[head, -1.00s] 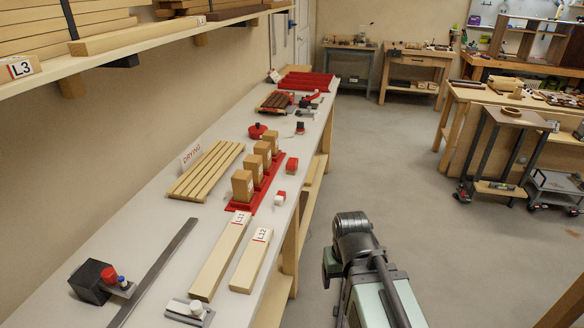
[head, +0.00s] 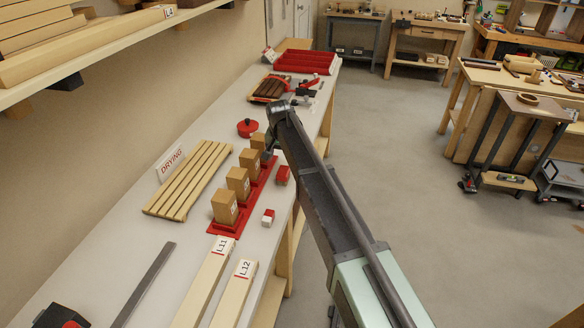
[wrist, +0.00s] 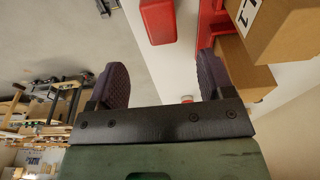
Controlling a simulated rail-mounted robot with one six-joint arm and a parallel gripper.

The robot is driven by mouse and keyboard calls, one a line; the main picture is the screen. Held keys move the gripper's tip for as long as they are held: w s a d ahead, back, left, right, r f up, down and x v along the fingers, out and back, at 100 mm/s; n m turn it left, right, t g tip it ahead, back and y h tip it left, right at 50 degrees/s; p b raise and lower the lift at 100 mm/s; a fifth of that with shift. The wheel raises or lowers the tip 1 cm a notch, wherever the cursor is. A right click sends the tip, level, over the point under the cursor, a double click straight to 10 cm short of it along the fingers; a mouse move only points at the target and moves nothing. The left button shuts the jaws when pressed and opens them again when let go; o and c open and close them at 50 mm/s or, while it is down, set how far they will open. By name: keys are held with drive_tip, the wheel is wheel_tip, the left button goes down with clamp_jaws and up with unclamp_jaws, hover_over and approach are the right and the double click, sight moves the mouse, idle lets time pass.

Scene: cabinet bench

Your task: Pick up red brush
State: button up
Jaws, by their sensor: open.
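No red piece in view is clearly a brush. A small red block (head: 282,175) lies on the bench just right of the red rack. A red block (wrist: 158,20) also shows in the wrist view, at the top, beyond and between the fingertips and touching neither. A red long-handled item (head: 311,83) lies farther back on the bench, too small to identify. My gripper (wrist: 163,80) is open and empty, its two dark fingers apart. In the head view my gripper (head: 268,154) hangs over the bench beside the rack, partly hidden by the arm.
The red rack (head: 219,229) holds several wooden blocks (head: 225,206) close to my gripper. A slatted drying rack (head: 188,180), a round red lidded item (head: 247,128) and a red-and-white block (head: 268,217) are nearby. Red trays (head: 305,63) stand at the back.

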sight(283, 171)
drive_tip(key=f+b, duration=0.3)
drive_tip(key=f, duration=0.1)
drive_tip(key=f+b, duration=0.2)
drive_tip(key=shift+w+b, duration=0.25)
drive_tip(key=shift+b, duration=0.1)
drive_tip(key=f+b, duration=0.2)
drive_tip(key=w+f+b, duration=0.1)
drive_tip(key=f+b, duration=0.2)
drive_tip(key=shift+d+f, duration=0.1)
drive_tip(key=shift+f, duration=0.05)
drive_tip(key=shift+r, duration=0.25)
drive_tip(key=c, duration=1)
drive_tip(key=shift+r+p, duration=0.15)
drive_tip(key=shift+p, duration=0.15)
wheel_tip(283, 171, up, 20)
drive_tip(key=p, duration=1.9)
drive_tip(key=shift+p, duration=0.35)
